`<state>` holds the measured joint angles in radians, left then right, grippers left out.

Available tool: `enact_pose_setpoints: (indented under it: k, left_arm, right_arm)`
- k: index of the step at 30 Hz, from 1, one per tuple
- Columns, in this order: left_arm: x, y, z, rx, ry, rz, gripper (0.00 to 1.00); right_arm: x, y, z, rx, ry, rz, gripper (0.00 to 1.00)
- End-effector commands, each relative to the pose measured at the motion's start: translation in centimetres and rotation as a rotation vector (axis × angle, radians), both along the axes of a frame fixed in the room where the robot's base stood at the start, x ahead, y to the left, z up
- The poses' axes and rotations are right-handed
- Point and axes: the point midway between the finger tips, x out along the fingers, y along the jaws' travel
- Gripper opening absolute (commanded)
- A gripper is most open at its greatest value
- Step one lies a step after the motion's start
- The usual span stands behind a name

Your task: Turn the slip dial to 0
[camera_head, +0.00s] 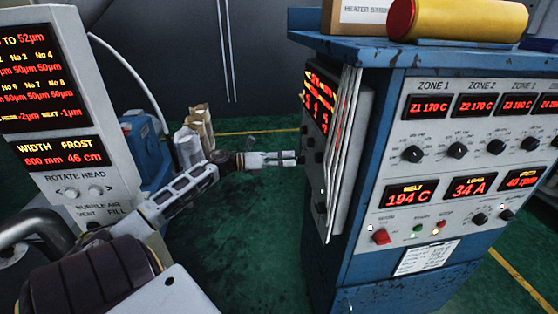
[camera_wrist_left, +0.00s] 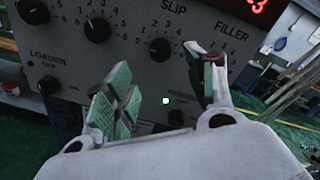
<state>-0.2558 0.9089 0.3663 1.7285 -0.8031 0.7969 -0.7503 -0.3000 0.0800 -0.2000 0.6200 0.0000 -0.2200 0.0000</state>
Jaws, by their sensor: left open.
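The slip dial (camera_wrist_left: 160,48) is a black round knob on a grey panel in the left wrist view, below the printed word SLIP. A numbered scale surrounds it; I cannot make out its setting clearly. My left gripper (camera_wrist_left: 165,85) is open, its fingers spread below and either side of the dial in that view. No finger visibly grips the dial. The right finger overlaps the area under the FILLER label. In the head view my left gripper (camera_head: 298,158) points right at the cabinet's side panel (camera_head: 345,150), close to its edge. My right gripper is not in view.
A yellow roll (camera_head: 460,20) lies on top. A control panel (camera_head: 55,90) stands left; green floor (camera_head: 250,240) lies between.

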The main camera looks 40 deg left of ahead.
Motion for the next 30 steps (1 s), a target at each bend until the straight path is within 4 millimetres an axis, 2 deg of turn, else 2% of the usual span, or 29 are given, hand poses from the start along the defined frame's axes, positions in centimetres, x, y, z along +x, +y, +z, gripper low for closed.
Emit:
enact_pose_setpoints:
  k: [10,30]
  left_arm:
    - [-1.6,1.3,0.1,-0.001,-0.001,0.001,0.55]
    - [-1.7,1.4,0.1,-0.002,0.001,0.001,0.55]
  right_arm:
    - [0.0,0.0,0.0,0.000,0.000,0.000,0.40]
    - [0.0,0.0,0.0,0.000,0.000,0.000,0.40]
